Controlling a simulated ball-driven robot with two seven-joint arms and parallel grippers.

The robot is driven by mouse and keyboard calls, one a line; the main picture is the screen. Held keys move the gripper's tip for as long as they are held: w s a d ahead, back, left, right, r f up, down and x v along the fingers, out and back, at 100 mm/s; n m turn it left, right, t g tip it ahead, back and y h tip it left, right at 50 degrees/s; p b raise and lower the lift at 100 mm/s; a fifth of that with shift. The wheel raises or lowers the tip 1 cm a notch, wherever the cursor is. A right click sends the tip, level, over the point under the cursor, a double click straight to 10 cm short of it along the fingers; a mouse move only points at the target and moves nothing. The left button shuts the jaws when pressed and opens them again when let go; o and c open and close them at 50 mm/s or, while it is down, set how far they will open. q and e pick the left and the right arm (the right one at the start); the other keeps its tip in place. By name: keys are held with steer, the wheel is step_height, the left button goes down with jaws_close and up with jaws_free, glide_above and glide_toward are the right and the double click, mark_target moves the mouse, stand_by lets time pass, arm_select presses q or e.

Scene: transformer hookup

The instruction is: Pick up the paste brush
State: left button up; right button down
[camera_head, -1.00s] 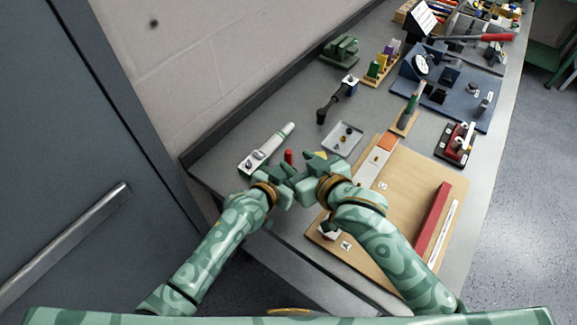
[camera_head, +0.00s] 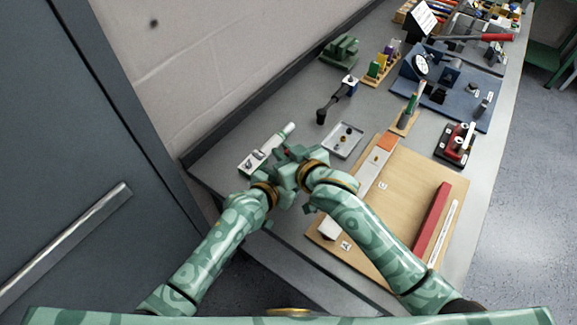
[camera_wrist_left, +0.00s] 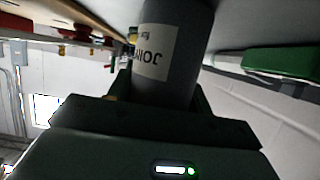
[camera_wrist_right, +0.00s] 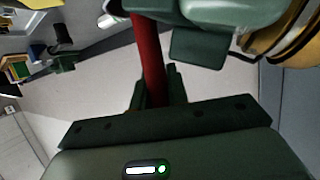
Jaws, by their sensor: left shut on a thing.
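The paste brush shows as a red handle (camera_wrist_right: 150,58) between the fingers of my right gripper (camera_wrist_right: 157,90) in the right wrist view. The fingers are close to the handle, but I cannot tell whether they grip it. The brush's lower end is hidden. My left gripper (camera_wrist_left: 155,92) is shut on a grey, labelled paste pot (camera_wrist_left: 180,30), seen in the left wrist view. In the head view my right gripper (camera_head: 284,156) is just above and beside my left gripper (camera_head: 285,180), and the two hands largely hide the pot and brush.
A white and green tool (camera_head: 264,154) lies just behind the hands. A grey tray (camera_head: 356,143) with small parts is to their right. A wooden board (camera_head: 405,190) carries a red bar (camera_head: 431,222). A black-handled tool (camera_head: 325,108) lies farther back. The bench is bare between the tools.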

steer(key=shift+r, duration=0.1)
step_height(320, 180, up, 10)
stand_by(0.4)
arm_select(q)
steer(key=o, duration=1.2)
steer(key=shift+c, duration=0.2)
